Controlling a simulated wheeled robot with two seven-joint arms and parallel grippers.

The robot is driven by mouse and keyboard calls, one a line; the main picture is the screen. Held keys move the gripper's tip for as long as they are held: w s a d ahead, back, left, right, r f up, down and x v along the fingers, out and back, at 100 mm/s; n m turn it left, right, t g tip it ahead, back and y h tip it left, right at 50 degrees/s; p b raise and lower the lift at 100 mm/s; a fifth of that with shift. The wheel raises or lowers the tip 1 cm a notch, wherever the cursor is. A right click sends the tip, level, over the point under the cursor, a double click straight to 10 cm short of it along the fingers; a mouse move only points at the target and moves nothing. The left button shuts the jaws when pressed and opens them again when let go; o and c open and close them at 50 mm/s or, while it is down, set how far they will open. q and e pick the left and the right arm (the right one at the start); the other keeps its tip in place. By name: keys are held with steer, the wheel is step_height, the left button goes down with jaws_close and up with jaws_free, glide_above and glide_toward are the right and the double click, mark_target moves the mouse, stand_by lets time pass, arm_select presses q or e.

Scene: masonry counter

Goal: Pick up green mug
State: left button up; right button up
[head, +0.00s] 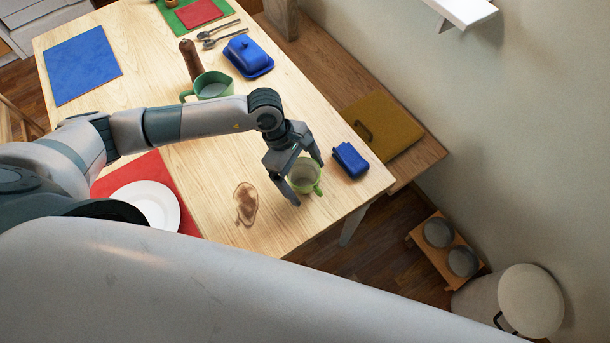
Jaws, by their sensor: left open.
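A green mug (305,178) stands upright near the right corner of the wooden table. My left gripper (303,183) is open, with its fingers on either side of the mug, one at its left and one behind its upper right. I cannot tell whether the fingers touch it. Another green vessel (213,86), like a larger mug or jug with a handle, stands farther back, partly behind my left arm. My right gripper is not in view.
A blue box-like item (350,160) sits close to the right of the mug. A brown stain (246,203) lies to its left. A white plate (150,203) rests on a red mat (135,176). A blue butter dish (248,56) and a pepper mill (190,59) stand farther back.

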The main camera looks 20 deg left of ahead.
mark_target(313, 184)
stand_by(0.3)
arm_select(q)
steer(key=c, duration=1.3)
steer(key=shift+o, duration=0.2)
steer(key=shift+r, duration=0.15)
steer(key=shift+r+b, duration=0.55)
step_height(313, 184, up, 2)
steer(key=shift+r+b, duration=0.25)
steer(key=shift+b, duration=0.45)
steer(key=s+a+r+b, duration=0.1)
steer(key=s+a+r, duration=0.1)
steer(key=s, duration=0.3)
steer(key=s+a+r+b, duration=0.1)
steer(key=s+a+r, duration=0.2)
steer(key=s+r, duration=0.2)
steer(key=shift+s, duration=0.35)
